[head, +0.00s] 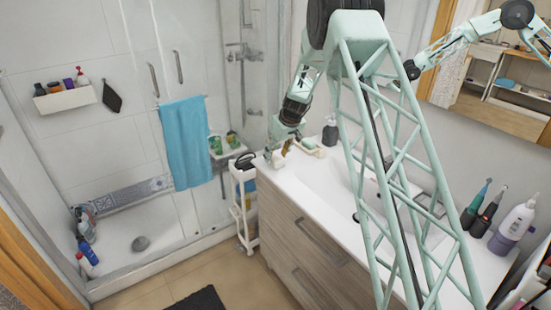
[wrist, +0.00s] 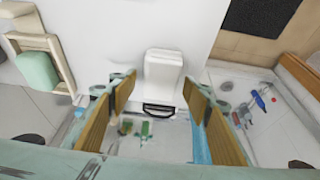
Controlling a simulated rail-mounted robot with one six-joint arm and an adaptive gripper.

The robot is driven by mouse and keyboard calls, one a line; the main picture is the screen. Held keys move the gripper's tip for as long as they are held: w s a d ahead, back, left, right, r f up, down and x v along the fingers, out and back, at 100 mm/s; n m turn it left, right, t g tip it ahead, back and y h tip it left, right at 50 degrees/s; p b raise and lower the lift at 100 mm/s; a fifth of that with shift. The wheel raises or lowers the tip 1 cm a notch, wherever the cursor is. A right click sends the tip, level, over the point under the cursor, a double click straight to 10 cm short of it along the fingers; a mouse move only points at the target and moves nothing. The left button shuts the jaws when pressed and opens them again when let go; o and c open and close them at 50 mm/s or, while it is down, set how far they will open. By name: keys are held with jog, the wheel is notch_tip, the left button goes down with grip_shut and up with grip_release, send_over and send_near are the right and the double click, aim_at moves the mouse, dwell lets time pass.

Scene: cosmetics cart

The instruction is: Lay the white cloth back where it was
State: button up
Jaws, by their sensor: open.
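A folded white piece (wrist: 164,72), which looks like the white cloth, lies at the end of the white counter in the wrist view, between my fingers in the picture. In the head view a small white patch (head: 275,157) shows at the counter corner just under my gripper (head: 285,149). My gripper (wrist: 160,83) is open, with its two wooden-coloured fingers apart on either side of the white piece. Nothing is visibly held. I cannot tell whether the fingers touch the piece or stay above it.
The white cart (head: 241,196) with a black-handled item (head: 245,160) stands just past the counter end. A soap dish with a green bar (wrist: 37,72) and a dark pump bottle (head: 330,131) are near my gripper. A blue towel (head: 187,143) hangs on the shower glass.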

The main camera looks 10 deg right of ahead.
jog(key=v, duration=1)
jog(key=shift+r, duration=0.1)
dwell(0.8)
